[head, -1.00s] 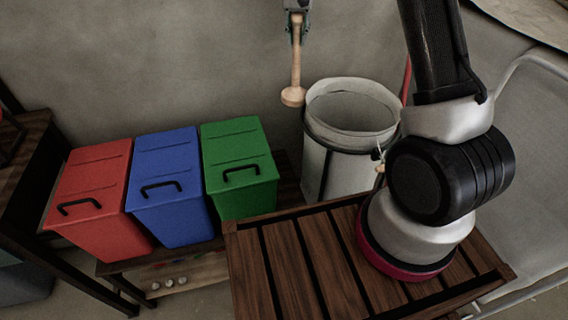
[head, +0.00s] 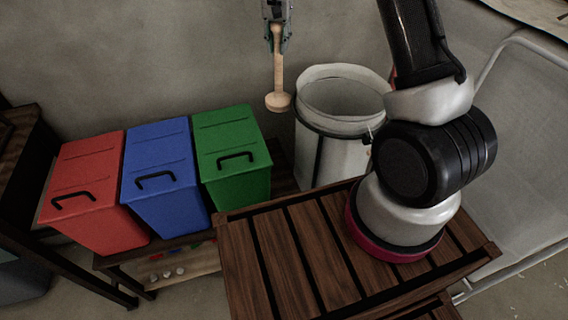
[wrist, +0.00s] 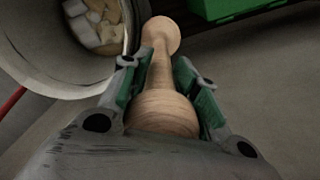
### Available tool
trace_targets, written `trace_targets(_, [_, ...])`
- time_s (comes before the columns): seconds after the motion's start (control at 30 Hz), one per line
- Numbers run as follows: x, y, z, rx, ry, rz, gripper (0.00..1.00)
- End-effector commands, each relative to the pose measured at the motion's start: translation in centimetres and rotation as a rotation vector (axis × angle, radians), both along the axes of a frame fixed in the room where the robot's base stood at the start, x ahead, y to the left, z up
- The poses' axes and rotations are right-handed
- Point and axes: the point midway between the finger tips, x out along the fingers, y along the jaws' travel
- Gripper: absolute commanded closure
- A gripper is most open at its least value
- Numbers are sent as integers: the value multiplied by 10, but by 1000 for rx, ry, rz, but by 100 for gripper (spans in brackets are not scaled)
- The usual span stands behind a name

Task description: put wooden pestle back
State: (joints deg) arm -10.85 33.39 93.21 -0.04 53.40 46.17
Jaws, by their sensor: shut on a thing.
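The wooden pestle (head: 278,84) is light tan with a wide round end. In the head view it hangs nearly upright from my gripper (head: 277,36), wide end down, up and left of the white bin. My gripper is shut on the pestle. In the wrist view the pestle (wrist: 160,75) lies between the two green-padded fingers of my gripper (wrist: 157,85), its knob pointing away. No resting place for the pestle is clearly recognisable in these views.
An open white bin (head: 338,152) stands right of the pestle; the wrist view shows pale pieces (wrist: 97,22) inside it. Red (head: 85,192), blue (head: 160,178) and green (head: 232,155) lidded bins stand left. A slatted wooden table (head: 290,265) is in front.

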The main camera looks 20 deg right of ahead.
Motion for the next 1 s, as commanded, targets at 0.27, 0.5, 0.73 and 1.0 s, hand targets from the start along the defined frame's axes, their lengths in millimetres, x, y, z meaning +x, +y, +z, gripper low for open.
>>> trace_targets(0.27, [-34,16,-37,-2,2,-270,95])
trace_targets(0.5, [-86,30,-80,-4,3,-640,95])
trace_targets(0.73, [-146,38,-117,-4,2,-1030,95])
trace_targets(1.0, [-192,37,-136,-3,0,-1318,95])
